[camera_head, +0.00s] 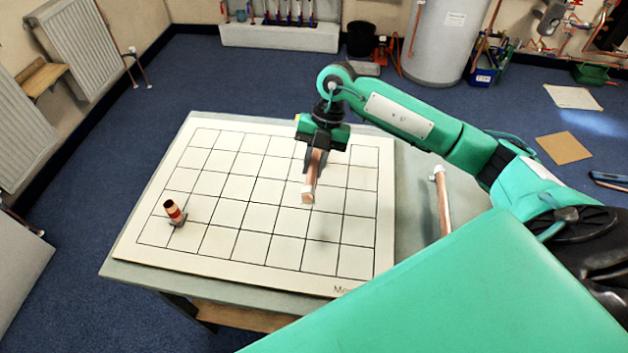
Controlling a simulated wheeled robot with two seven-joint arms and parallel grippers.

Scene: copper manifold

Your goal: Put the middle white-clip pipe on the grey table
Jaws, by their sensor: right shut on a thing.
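My right gripper (316,158) points down over the white gridded board and is shut on a copper pipe (314,172) with a white clip at its lower end. The held pipe slants toward the camera, and a faint shadow on the board suggests that it is raised. Its upper end is hidden by the gripper. Another copper pipe (444,210) with a white clip at its far end is on the grey table (412,185), right of the board. My left gripper is not in view.
A short copper piece with a dark red band (174,211) stands tilted at the left of the white board (225,240). The rest of the board looks clear. A strip of bare grey table runs along the board's right side.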

